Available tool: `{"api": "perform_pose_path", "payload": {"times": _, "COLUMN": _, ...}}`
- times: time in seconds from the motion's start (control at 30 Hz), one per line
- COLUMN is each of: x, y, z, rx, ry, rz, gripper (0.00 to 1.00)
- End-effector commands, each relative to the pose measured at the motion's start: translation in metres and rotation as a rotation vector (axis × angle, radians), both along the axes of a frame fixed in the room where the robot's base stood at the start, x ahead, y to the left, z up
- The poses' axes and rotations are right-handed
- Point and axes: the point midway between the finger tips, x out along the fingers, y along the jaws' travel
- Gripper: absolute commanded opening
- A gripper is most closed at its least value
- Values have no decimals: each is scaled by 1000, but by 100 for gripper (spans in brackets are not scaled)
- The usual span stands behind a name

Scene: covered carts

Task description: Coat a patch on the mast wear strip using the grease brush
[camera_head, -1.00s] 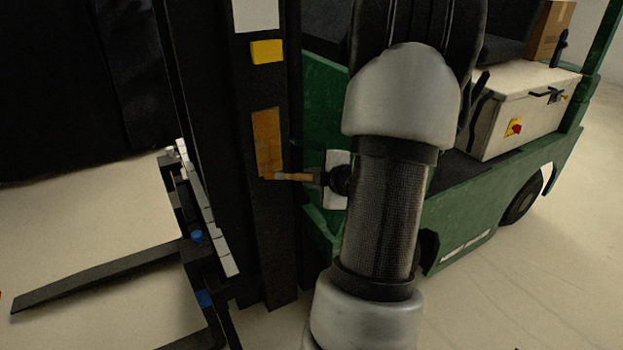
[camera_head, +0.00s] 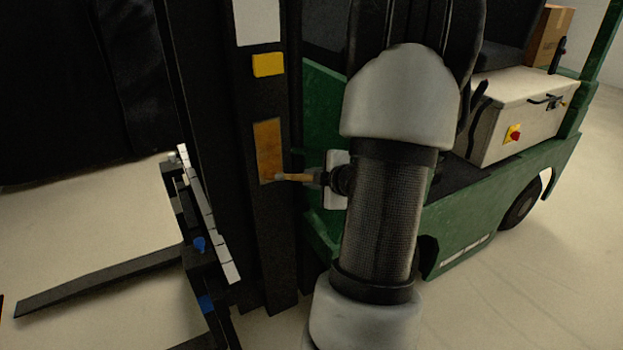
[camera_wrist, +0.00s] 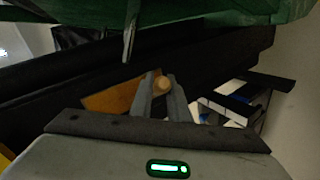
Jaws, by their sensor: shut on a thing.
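The mast wear strip is an orange-brown rectangle (camera_head: 267,145) on the dark mast; it also shows in the wrist view (camera_wrist: 108,99). The grease brush (camera_head: 296,177) has a thin wooden handle and lies roughly level. Its tip is at the lower right part of the strip; I cannot tell whether it touches. My gripper (camera_head: 318,178) is to the right of the strip and shut on the brush handle. In the wrist view the round handle end (camera_wrist: 163,84) shows between the fingers of my gripper (camera_wrist: 161,95). The bristles are hidden there.
A yellow block (camera_head: 268,65) and a white plate (camera_head: 257,22) are on the mast above the strip. Forks (camera_head: 95,283) extend left. The green truck body (camera_head: 465,228) and a beige box (camera_head: 520,105) are at the right. A dark cover (camera_head: 70,90) hangs at the back left.

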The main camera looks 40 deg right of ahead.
Motion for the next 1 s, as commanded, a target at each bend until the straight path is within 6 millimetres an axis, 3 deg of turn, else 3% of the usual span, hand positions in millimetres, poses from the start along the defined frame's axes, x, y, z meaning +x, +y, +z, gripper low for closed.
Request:
{"api": "perform_pose_path", "payload": {"times": 0.7, "x": 0, "y": 0, "z": 30, "rx": -1, "ry": -4, "rz": 0, "gripper": 0}}
{"api": "perform_pose_path", "payload": {"times": 1.0, "x": 0, "y": 0, "z": 30, "rx": -1, "ry": -3, "rz": 0, "gripper": 0}}
